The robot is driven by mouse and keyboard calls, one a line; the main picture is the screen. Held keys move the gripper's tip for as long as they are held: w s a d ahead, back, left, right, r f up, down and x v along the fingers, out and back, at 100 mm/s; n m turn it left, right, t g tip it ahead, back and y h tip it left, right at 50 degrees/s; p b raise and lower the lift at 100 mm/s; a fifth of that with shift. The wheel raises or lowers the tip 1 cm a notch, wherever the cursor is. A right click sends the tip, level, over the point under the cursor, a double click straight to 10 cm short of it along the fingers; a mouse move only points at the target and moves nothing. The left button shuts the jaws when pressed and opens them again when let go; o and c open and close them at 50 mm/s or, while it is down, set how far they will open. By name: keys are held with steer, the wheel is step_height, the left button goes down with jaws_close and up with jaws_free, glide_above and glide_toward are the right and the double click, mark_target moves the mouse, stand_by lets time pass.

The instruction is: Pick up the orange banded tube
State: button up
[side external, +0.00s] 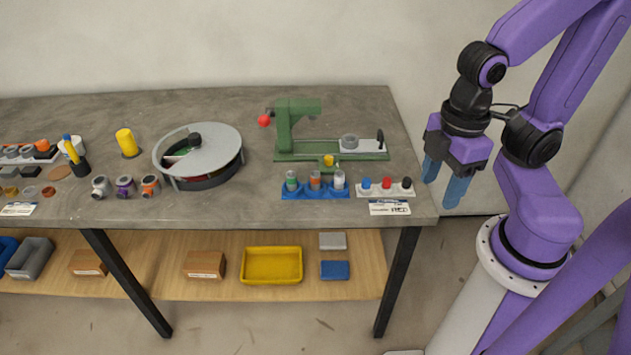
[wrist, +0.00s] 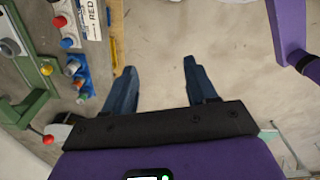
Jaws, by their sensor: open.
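The orange banded tube (side external: 315,181) stands upright in the middle of a blue rack (side external: 300,194), between a green banded tube (side external: 292,181) and a white or grey one (side external: 339,181). In the wrist view the rack is at the left, and the orange banded tube (wrist: 79,83) shows small in it. My gripper (side external: 442,182) is open and empty, its blue fingers pointing down just off the table's right end, well right of the rack. In the wrist view the fingers (wrist: 160,68) are apart with only floor between them.
A white strip with blue, red and black knobs (side external: 387,187) lies between the rack and my gripper, a label card in front. A green press-like fixture (side external: 297,130) with a red ball stands behind the rack. A round grey-lidded carousel (side external: 205,150) stands left. The table's right edge (side external: 428,205) is near.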

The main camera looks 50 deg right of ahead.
steer(key=m, duration=2.6)
glide_above(315, 176)
steer(key=s, duration=0.1)
step_height(315, 176, down, 3)
step_height(315, 176, down, 11)
steer(key=shift+s+r, duration=0.1)
steer(key=shift+s, duration=0.05)
steer(key=shift+w+a+f, duration=0.1)
steer(key=shift+a+f, duration=0.1)
steer(key=shift+f, duration=1.3)
steer(key=shift+w+a+f, duration=0.1)
steer(key=shift+a+f, duration=0.05)
steer(key=shift+f, duration=1.35)
jaws_close()
